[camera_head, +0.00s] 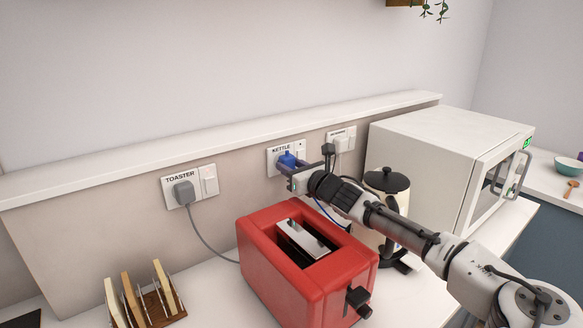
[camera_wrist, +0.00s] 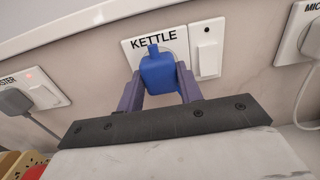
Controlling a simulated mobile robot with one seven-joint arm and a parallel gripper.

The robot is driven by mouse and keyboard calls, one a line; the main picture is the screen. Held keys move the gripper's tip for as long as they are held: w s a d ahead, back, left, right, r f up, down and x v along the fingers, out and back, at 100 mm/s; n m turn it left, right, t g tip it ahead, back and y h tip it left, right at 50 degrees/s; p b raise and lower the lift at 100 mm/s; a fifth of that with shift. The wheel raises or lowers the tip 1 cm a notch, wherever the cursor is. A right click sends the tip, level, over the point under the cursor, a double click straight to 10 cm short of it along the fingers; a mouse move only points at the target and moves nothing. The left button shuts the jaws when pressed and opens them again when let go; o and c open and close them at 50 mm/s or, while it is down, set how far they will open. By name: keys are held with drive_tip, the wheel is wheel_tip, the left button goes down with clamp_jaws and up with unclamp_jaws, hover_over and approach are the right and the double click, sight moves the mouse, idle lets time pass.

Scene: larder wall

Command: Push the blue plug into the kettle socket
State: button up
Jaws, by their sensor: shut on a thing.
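The blue plug (camera_head: 287,160) is at the face of the kettle socket (camera_head: 272,153), a white wall plate labelled KETTLE. In the wrist view the blue plug (camera_wrist: 159,72) covers the middle of the kettle socket (camera_wrist: 131,58). My gripper (camera_head: 287,172) has its two purple fingers on either side of the plug and is shut on it; the fingers also show in the wrist view (camera_wrist: 160,88). The plug's pins are hidden, so I cannot tell how deep it sits. A blue cord (camera_head: 322,208) shows below my wrist.
A grey plug (camera_head: 184,192) sits in the toaster socket (camera_head: 172,202) to the left. A red toaster (camera_head: 300,270), a cream kettle (camera_head: 386,181) and a white microwave (camera_head: 425,150) stand on the counter. A rack with toast (camera_head: 150,306) stands at front left. A switch (camera_wrist: 207,57) is right of the kettle socket.

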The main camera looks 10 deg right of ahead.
drive_tip(key=shift+w+a, duration=0.25)
drive_tip(key=shift+w, duration=0.25)
drive_tip(key=o, duration=1)
drive_tip(key=shift+s+d+f+b, duration=0.1)
drive_tip(key=shift+s+d+b, duration=0.2)
drive_tip(key=shift+s, duration=0.2)
drive_tip(key=b+v, duration=0.4)
drive_tip(key=v, duration=0.8)
drive_tip(key=shift+s, duration=0.35)
drive_tip(key=shift+d, duration=0.1)
